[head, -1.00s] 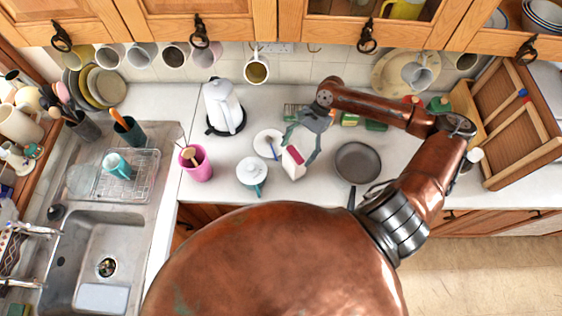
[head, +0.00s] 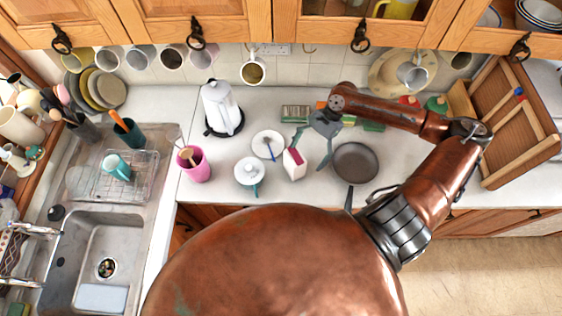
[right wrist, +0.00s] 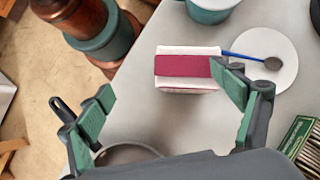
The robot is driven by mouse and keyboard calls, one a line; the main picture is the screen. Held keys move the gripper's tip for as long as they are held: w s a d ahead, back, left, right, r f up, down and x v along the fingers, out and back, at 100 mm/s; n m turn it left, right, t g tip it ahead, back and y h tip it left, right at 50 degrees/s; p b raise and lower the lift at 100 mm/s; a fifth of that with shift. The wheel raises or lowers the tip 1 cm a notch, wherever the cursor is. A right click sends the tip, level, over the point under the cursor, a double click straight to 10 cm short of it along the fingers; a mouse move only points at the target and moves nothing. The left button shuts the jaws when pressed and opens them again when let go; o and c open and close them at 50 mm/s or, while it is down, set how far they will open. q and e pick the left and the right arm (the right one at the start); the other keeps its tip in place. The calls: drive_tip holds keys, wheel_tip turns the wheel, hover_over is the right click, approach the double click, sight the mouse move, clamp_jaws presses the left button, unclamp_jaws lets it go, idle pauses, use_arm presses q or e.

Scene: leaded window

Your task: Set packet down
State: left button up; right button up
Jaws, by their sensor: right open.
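The packet (head: 294,163), white with a dark red band, stands on the worktop between the white-and-teal pot and the frying pan. Its top with the red band (right wrist: 188,66) shows in the right wrist view. My right gripper (head: 310,154) is open and empty, just right of and behind the packet. In the right wrist view its open fingers (right wrist: 168,88) are spread wide, and the right finger overlaps the packet's edge; I cannot tell whether they touch. My left gripper is not in view.
A grater-like box (head: 296,112) lies behind. The worktop's front edge is close by.

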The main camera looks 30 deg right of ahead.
drive_tip(key=shift+w+d+r, duration=0.2)
drive_tip(key=shift+w+r, duration=0.35)
drive_tip(key=shift+w+d+r, duration=0.2)
drive_tip(key=shift+w+r, duration=0.3)
drive_tip(key=shift+r, duration=0.05)
drive_tip(key=v, duration=0.2)
drive_tip(key=s+v, duration=0.1)
drive_tip(key=v, duration=0.2)
drive_tip(key=shift+s+d+r, duration=0.1)
drive_tip(key=shift+d+r, duration=0.05)
drive_tip(key=shift+r, duration=0.1)
